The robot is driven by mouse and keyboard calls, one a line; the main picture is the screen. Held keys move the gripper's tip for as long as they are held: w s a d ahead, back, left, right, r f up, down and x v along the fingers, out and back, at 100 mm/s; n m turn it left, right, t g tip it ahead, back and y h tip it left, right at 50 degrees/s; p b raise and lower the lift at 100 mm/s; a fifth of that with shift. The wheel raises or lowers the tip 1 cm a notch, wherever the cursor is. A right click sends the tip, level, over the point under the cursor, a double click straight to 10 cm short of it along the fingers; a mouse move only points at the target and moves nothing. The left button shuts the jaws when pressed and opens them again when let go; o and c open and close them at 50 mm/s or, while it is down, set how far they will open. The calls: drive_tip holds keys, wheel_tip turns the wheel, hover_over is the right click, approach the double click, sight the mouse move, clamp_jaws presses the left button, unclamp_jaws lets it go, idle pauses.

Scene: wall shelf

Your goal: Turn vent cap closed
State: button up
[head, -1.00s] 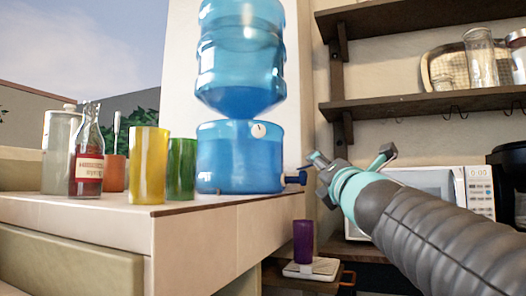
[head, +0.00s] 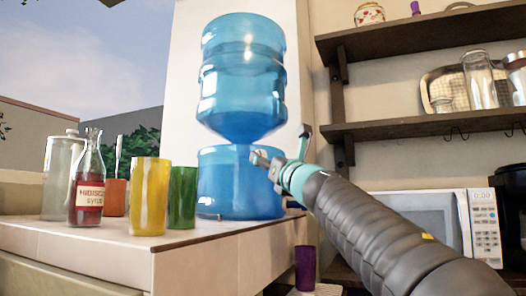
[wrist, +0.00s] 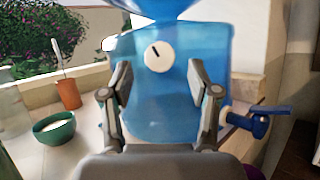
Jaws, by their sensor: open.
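The vent cap (wrist: 158,56) is a round white disc with a short dark slanted mark, on the front of the blue dispenser base (wrist: 160,110). In the head view the blue base (head: 225,185) stands on the counter, and my gripper largely hides the cap. My gripper (head: 281,145) is in front of the base's upper right. In the wrist view my gripper (wrist: 160,79) is open, with one finger on each side and slightly below the cap. Nothing is between the fingers, and they appear apart from the cap.
A blue spigot (wrist: 262,120) sticks out at the base's right side. A large blue bottle (head: 243,80) rests above the base. Yellow (head: 150,197) and green (head: 182,197) cups and a syrup bottle (head: 88,190) stand left on the counter. Shelves (head: 430,125) and a microwave (head: 440,225) are right.

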drive_tip(key=shift+p+x, duration=0.65)
drive_tip(key=shift+x, duration=1.25)
drive_tip(key=c, duration=1.1)
